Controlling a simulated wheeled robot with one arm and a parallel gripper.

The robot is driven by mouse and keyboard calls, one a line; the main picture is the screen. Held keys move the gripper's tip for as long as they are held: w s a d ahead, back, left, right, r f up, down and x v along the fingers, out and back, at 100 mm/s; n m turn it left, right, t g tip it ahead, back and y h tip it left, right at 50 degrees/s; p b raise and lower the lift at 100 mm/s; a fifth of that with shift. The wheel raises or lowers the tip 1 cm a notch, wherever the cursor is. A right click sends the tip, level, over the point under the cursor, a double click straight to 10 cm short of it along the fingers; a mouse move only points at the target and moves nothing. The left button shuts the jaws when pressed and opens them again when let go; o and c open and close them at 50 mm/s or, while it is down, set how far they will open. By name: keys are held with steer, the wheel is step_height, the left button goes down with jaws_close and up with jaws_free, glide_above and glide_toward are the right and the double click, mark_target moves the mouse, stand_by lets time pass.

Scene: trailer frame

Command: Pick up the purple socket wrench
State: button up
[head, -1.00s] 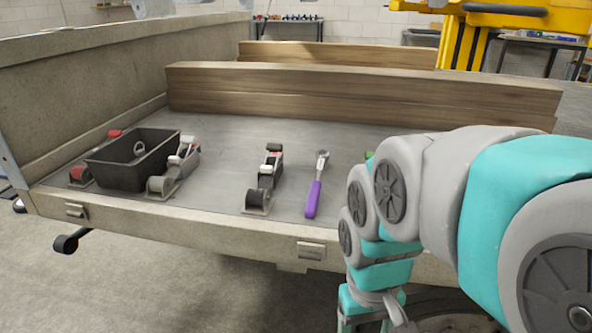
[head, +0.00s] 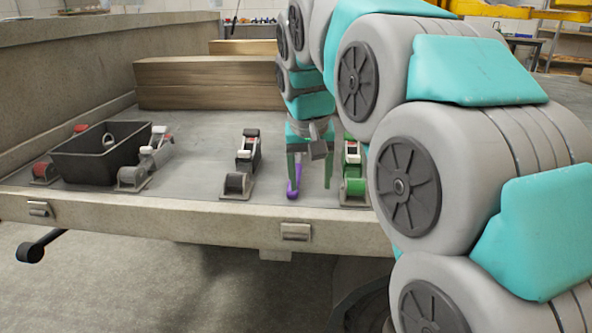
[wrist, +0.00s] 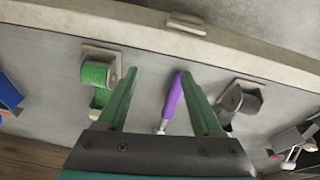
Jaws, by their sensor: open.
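The purple socket wrench (head: 294,182) lies on the grey trailer bed, partly hidden behind my gripper in the head view. In the wrist view its purple handle (wrist: 172,97) points toward the trailer's edge, and its metal end shows near the gripper's palm. My gripper (wrist: 158,86) is open, with its green fingers pointing down at the bed. In the wrist view the handle lies between the two fingers, closer to the right one. In the head view my gripper (head: 310,180) is over the wrench. I cannot tell the exact height of the fingertips above the bed.
A green ratchet strap (head: 354,178) sits right of my gripper, and a grey one (head: 238,183) sits to the left. A black bin (head: 85,163) stands farther left among more straps. Wooden beams (head: 200,85) lie behind. The trailer's raised edge (head: 180,216) runs along the front.

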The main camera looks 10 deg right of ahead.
steer(key=m+t+b, duration=0.1)
steer(key=t+b, duration=0.1)
glide_toward(297, 164)
steer(key=shift+x, duration=5)
steer(key=shift+s+a, duration=0.1)
jaws_close()
steer(key=shift+r, duration=0.1)
